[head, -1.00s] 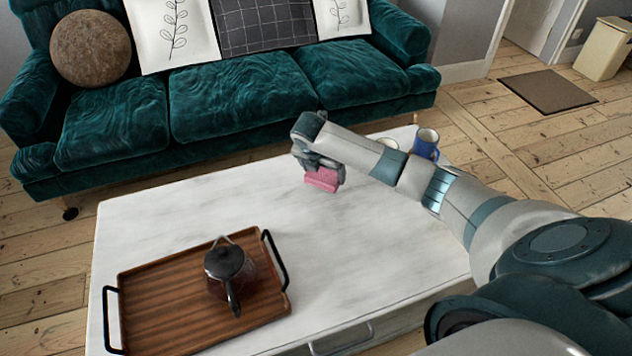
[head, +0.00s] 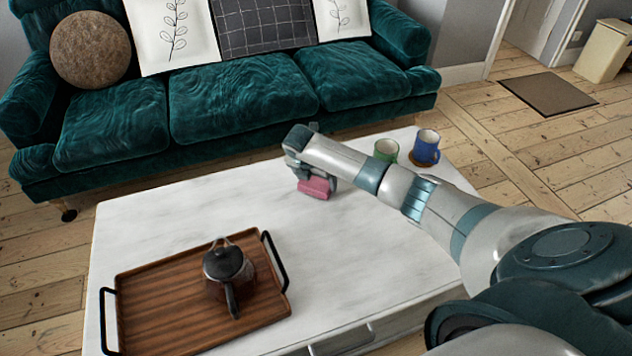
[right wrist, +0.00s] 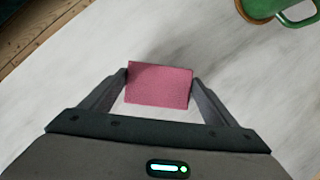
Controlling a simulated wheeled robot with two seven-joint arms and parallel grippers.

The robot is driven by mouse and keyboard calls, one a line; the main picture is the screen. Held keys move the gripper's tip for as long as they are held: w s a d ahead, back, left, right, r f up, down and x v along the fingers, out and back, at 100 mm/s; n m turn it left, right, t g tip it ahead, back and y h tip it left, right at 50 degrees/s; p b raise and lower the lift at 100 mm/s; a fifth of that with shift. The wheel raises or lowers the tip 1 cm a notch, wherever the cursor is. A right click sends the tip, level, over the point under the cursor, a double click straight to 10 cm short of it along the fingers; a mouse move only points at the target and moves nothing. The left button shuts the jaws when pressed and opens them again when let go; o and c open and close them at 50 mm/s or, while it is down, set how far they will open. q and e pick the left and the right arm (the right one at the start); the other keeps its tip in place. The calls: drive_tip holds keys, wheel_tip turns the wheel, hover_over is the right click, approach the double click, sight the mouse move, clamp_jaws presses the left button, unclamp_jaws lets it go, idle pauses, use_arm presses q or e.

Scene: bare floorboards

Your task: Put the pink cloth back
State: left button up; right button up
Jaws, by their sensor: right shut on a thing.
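The pink cloth (head: 314,188) is a small folded block at my right gripper (head: 312,182), over the far middle part of the white marble-topped table (head: 200,200). In the right wrist view the cloth (right wrist: 160,84) sits between the two fingers of the gripper (right wrist: 160,88), which are shut on its sides. I cannot tell whether the cloth touches the tabletop. My left gripper is not in view.
A green mug (head: 386,150) and a blue mug (head: 426,147) stand at the table's far right; the green mug also shows in the right wrist view (right wrist: 262,8). A wooden tray (head: 150,300) holds a dark teapot (head: 226,270). The table's middle is clear.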

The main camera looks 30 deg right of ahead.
drive_tip(key=shift+f, duration=0.35)
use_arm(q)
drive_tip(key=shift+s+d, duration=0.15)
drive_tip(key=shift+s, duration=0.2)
use_arm(e)
drive_tip(key=o, duration=1)
drive_tip(key=shift+a+r, duration=0.15)
drive_tip(key=shift+r, duration=0.3)
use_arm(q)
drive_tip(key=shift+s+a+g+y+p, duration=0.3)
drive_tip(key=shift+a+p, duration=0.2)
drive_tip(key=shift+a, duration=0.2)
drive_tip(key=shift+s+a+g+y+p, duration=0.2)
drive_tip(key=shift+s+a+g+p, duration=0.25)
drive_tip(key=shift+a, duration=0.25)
use_arm(e)
drive_tip(key=shift+v, duration=5.6)
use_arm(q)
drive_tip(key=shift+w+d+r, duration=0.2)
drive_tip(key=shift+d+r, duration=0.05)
use_arm(e)
drive_tip(key=shift+s+f, duration=0.1)
drive_tip(key=shift+s, duration=0.05)
